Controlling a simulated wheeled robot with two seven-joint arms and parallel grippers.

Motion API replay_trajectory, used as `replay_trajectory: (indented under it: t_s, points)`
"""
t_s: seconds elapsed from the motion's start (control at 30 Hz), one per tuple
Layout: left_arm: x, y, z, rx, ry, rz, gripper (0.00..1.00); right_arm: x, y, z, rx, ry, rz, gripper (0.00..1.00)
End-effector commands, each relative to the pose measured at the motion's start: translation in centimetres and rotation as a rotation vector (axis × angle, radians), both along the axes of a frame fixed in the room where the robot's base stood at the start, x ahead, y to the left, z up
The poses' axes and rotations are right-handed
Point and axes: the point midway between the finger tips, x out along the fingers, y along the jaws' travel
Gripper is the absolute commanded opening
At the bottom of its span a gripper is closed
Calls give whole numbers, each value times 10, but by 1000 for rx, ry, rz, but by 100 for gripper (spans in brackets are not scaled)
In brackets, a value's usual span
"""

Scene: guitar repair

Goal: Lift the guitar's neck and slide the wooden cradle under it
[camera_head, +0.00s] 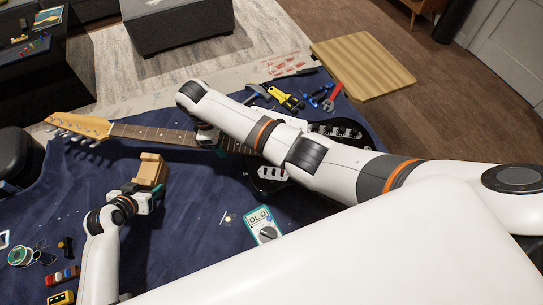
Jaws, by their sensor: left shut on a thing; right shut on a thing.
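The electric guitar lies across the blue cloth, its headstock (82,124) at the left and its neck (150,134) running right to the dark body (268,173). My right arm hides much of the body. My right gripper (212,143) is shut on the neck, right of its middle; its fingers are mostly hidden. I cannot tell whether the neck is raised. The wooden cradle (152,167) is a small light-brown block on the near side of the neck, apart from it in the picture. My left gripper (146,190) is shut on the cradle's near side.
A multimeter (264,225) lies on the cloth (190,240) in front of the guitar. Pliers (286,100) and other hand tools lie behind it. A solder spool (19,255) and small parts are at the near left. The cloth between the cradle and the multimeter is mostly clear.

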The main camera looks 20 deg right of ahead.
Motion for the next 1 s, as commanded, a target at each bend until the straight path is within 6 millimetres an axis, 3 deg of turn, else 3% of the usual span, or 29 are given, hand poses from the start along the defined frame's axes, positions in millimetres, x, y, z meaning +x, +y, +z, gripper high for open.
replay_trajectory:
  t_s: [0.43, 1.0]
  points:
    - [2, 0, 2, -1, -3, 1, 30, 3, 1, 6, 1, -9, 2, 6]
    - [21, -11, 2, -2, -4, 0, 30, 3, 1, 6, 1, -8, 1, 6]
